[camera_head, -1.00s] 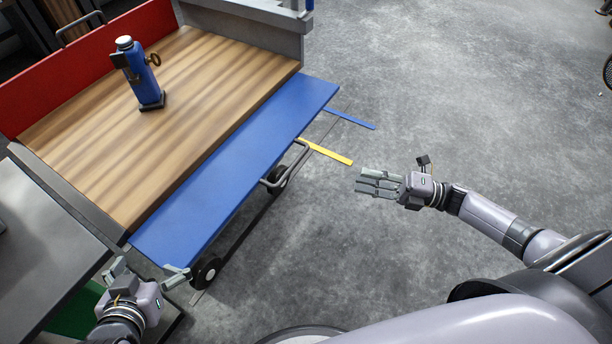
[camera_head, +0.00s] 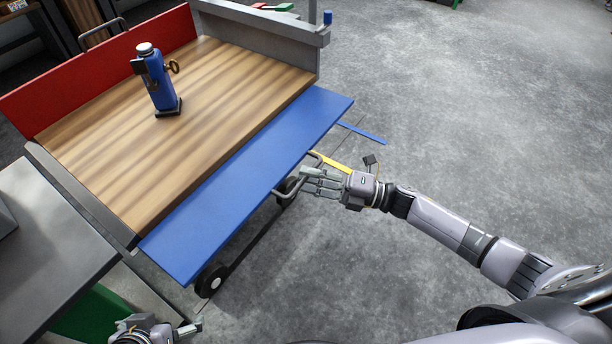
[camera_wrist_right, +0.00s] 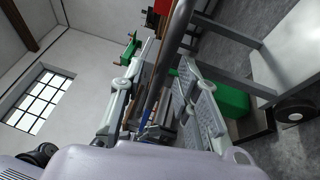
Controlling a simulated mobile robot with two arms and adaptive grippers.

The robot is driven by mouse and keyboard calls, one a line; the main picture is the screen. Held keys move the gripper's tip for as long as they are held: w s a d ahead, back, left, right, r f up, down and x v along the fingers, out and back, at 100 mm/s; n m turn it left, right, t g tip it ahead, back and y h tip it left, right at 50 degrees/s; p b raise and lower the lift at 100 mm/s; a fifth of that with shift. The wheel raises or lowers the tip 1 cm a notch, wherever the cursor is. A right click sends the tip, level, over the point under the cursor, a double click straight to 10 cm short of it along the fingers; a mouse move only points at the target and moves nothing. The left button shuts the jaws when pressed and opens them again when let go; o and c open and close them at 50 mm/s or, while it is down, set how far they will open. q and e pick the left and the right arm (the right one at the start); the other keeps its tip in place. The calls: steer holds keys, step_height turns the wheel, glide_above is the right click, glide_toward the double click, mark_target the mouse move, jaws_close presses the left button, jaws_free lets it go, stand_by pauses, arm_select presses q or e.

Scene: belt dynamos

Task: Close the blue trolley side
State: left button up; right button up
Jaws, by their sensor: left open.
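The blue trolley side (camera_head: 250,180) is folded down and sticks out roughly level from the trolley's wooden deck (camera_head: 180,110). A grey bar handle (camera_head: 290,191) is at its outer edge. My right gripper (camera_head: 312,182) is at this handle in the head view. In the right wrist view its fingers (camera_wrist_right: 160,105) are apart, with a grey bar running between them; contact is unclear. My left gripper (camera_head: 165,325) is open and empty at the bottom edge of the head view, below the blue side's near corner and apart from it. It is partly cut off.
A blue bottle-like device (camera_head: 162,85) stands on the deck. The red side (camera_head: 100,75) stands upright at the back. A grey table (camera_head: 50,255) with a green part below is at the left. Open floor (camera_head: 460,110) lies to the right.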

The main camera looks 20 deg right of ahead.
steer(key=shift+w+a+r, duration=0.1)
steer(key=shift+w+a, duration=0.2)
steer(key=shift+a, duration=0.2)
jaws_close()
stand_by(0.6)
